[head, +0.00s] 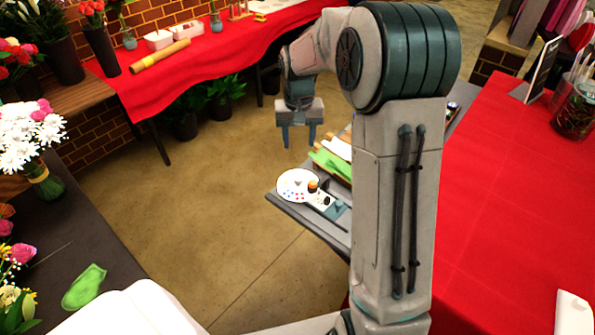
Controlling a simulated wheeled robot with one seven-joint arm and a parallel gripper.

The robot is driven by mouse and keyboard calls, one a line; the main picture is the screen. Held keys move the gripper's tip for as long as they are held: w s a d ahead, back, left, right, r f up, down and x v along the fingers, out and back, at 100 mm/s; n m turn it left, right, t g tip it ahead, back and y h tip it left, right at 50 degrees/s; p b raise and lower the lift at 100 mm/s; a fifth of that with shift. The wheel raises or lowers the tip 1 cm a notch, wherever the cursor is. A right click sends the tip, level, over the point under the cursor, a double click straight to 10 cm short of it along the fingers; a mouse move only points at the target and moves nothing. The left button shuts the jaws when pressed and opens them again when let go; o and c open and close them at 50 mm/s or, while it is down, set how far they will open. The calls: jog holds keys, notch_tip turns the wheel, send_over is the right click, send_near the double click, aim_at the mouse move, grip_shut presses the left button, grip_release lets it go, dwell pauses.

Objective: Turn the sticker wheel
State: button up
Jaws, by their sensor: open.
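The sticker wheel (297,184) appears to be the white round disc with small coloured dots near its lower edge. It lies at the left end of a dark tray, with a small orange and black piece at its right side. My gripper (299,143) points down with its two fingers apart and nothing between them. In the picture it is above the wheel, and it looks apart from it. How high it is above the tray is hard to tell.
The dark tray (285,208) also carries green and white rolls (328,163), partly hidden by my arm. A red-covered table (500,190) stands at right, another (190,65) at the back. A dark table (90,235) with flowers is at left. Open floor (200,180) lies between.

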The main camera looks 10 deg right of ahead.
aim_at(298, 177)
jog(key=f+p, duration=0.1)
jog(key=f, duration=0.3)
jog(key=f+p, duration=0.1)
jog(key=f, duration=0.4)
jog(key=w+f, duration=0.1)
jog(key=f, duration=0.4)
jog(key=shift+f+p, duration=0.25)
jog(key=shift+p, duration=0.15)
jog(key=c, duration=1)
